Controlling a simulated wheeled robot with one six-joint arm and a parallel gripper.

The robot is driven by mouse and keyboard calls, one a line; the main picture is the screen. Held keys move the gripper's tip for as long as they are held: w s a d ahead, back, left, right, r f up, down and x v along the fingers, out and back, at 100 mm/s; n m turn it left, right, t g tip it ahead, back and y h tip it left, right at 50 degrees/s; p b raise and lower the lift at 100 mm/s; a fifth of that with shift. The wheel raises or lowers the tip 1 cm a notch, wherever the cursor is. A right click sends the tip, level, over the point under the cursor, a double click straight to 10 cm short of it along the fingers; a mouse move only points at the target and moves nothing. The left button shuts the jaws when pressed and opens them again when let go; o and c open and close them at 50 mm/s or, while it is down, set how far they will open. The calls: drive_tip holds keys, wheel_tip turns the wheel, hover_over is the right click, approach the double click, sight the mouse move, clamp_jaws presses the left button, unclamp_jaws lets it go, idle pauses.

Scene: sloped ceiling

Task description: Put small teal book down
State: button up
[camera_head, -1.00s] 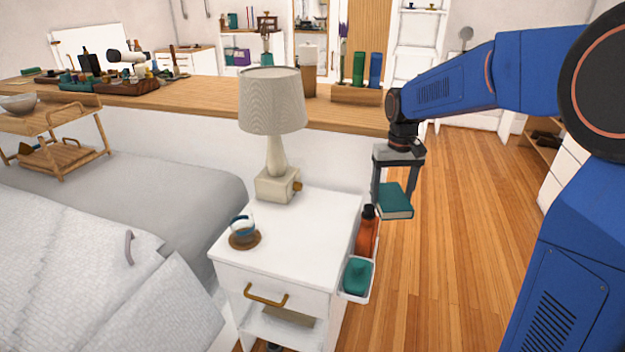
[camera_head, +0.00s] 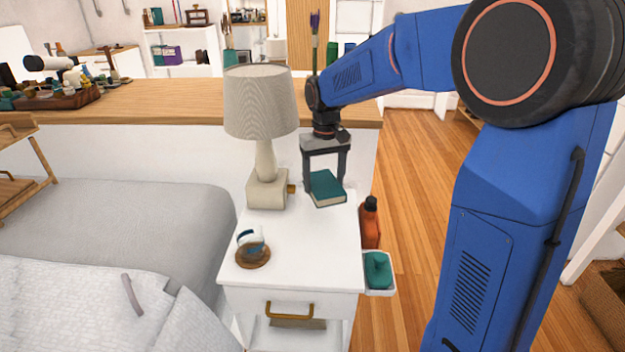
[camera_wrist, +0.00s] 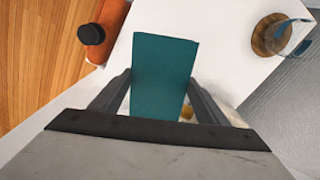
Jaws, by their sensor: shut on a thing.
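The small teal book (camera_head: 327,187) is between the two fingers of my gripper (camera_head: 325,178), which is shut on it. In the head view the book lies flat over the back right part of the white nightstand (camera_head: 300,245), to the right of the lamp. I cannot tell whether it touches the top. In the wrist view the teal cover (camera_wrist: 162,75) fills the middle, with a finger on each side and the white top around it.
A lamp (camera_head: 265,135) stands close on the left. A glass cup (camera_head: 250,242) sits on a round brown coaster (camera_head: 254,258) at front left. The nightstand's front middle is clear.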

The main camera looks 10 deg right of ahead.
wheel_tip(320, 180, down, 2)
drive_tip(key=shift+a+f, duration=0.1)
drive_tip(key=shift+a, duration=0.05)
drive_tip(key=shift+f, duration=2.2)
drive_tip(key=shift+f, duration=0.55)
drive_tip(key=o, duration=1.3)
drive_tip(key=shift+c, duration=0.2)
